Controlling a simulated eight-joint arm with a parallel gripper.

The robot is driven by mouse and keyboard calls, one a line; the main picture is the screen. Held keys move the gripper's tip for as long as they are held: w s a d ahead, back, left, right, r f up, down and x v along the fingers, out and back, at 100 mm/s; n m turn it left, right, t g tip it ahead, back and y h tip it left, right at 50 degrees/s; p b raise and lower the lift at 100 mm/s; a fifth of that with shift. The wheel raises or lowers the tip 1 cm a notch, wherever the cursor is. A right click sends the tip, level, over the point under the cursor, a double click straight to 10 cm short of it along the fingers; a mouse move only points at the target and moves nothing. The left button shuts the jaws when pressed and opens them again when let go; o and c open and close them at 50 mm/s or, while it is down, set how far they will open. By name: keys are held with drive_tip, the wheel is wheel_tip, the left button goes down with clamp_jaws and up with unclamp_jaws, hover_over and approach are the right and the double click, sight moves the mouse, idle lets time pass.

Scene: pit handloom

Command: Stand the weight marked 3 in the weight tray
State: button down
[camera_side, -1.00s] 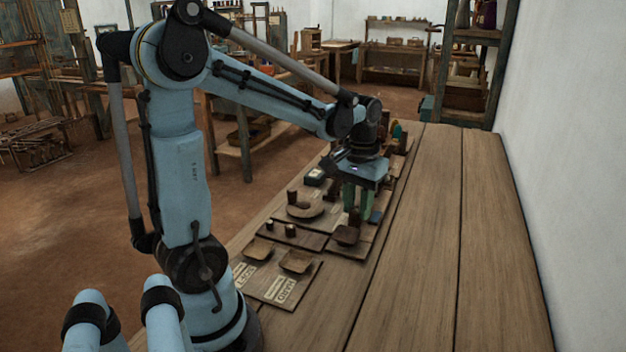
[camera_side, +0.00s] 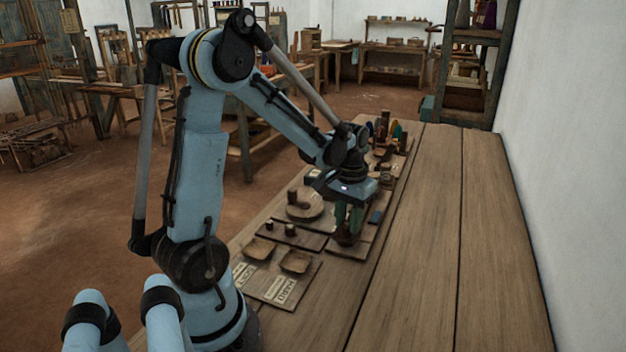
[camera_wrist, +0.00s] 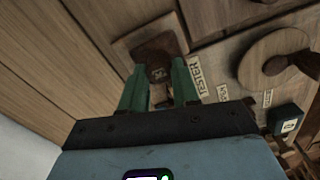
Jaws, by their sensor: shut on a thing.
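My gripper (camera_side: 348,226) is low over the small square wooden tray near the front of the board; in the wrist view its green fingers (camera_wrist: 157,66) are shut on a dark brown round weight (camera_wrist: 159,74). In the side view the fingers hide most of the tray and weight.
A round wooden disc (camera_wrist: 270,58) with a dark knob lies beside the tray. A plate lettered TESTER (camera_wrist: 201,77) is close to the fingers. Two shallow wooden dishes (camera_side: 296,262) are nearer the arm base. The bench on the right (camera_side: 430,250) is bare.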

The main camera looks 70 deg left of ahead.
sight(348, 224)
drive_tip(key=c, duration=0.8)
unclamp_jaws()
drive_tip(key=shift+f, duration=0.15)
wheel_tip(348, 224, up, 12)
drive_tip(key=s+d+f+m+t, duration=0.1)
drive_tip(key=d+m+t, duration=0.1)
drive_tip(key=d, duration=0.3)
drive_tip(key=s+d+m+t, duration=0.1)
drive_tip(key=d+m+t, duration=0.1)
drive_tip(key=d, duration=0.3)
drive_tip(key=s+d+f+m+t, duration=0.1)
drive_tip(key=d+m+t, duration=0.1)
drive_tip(key=d, duration=0.4)
drive_tip(key=shift+s+f+t, duration=0.2)
drive_tip(key=shift+f+t, duration=0.1)
drive_tip(key=shift+t, duration=0.3)
